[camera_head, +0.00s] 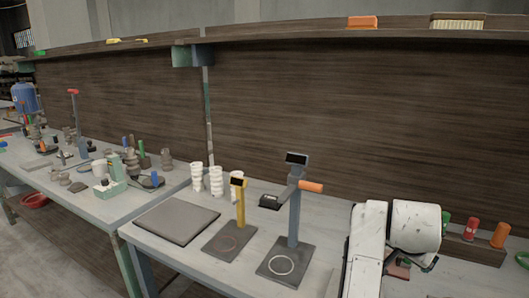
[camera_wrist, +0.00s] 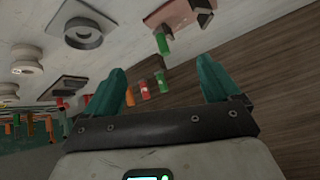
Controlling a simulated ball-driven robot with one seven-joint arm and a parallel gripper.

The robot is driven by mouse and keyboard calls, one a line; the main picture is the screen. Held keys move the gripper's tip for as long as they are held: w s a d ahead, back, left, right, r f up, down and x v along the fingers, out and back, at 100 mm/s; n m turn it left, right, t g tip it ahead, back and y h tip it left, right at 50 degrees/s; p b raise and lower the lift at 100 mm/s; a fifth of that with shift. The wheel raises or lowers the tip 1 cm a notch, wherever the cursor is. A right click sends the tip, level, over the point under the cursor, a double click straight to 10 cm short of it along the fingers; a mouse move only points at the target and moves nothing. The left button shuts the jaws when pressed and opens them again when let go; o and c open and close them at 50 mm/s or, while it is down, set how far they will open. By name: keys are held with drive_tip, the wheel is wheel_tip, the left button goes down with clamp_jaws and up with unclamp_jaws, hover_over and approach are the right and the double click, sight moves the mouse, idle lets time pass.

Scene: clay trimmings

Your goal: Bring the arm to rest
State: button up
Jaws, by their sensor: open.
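My gripper (camera_wrist: 166,68) shows in the wrist view as two teal fingers standing wide apart, with nothing held between them. My arm's white links fill the lower right of the head view, over the front of the near bench (camera_head: 330,272). I cannot make out the fingers in the head view. In the wrist view, small green and red cylinders show beyond and between the fingers, apart from them as far as I can tell.
In the head view, a grey post stand (camera_head: 294,215), a yellow stand (camera_head: 240,205) and a dark slab (camera_head: 176,222) stand left of my arm. A wooden block (camera_head: 472,248) with coloured cylinders is at right. A dark back panel (camera_head: 370,120) rises behind.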

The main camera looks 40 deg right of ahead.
drive_tip(key=w+a+f+n+t+y, duration=0.2)
drive_tip(key=w+a+f+n, duration=0.1)
drive_tip(key=a+f+n, duration=0.55)
drive_tip(key=w+a+f+n+t+y, duration=0.25)
drive_tip(key=a+f+n, duration=0.35)
drive_tip(key=a, duration=0.6)
drive_tip(key=s+a+f+n+g+y, duration=0.1)
drive_tip(key=s+a+f+n+y, duration=0.15)
drive_tip(key=a, duration=0.35)
drive_tip(key=s+a+f+n+y, duration=0.1)
drive_tip(key=a+f+n, duration=0.15)
drive_tip(key=a, duration=0.25)
drive_tip(key=s+d+f+m+g, duration=0.1)
drive_tip(key=s+f+g, duration=0.2)
drive_tip(key=s+f, duration=0.2)
drive_tip(key=s, duration=0.3)
drive_tip(key=shift+s+d+f, duration=0.2)
drive_tip(key=shift+s+d, duration=0.05)
drive_tip(key=shift+s, duration=0.15)
drive_tip(key=shift+g, duration=0.25)
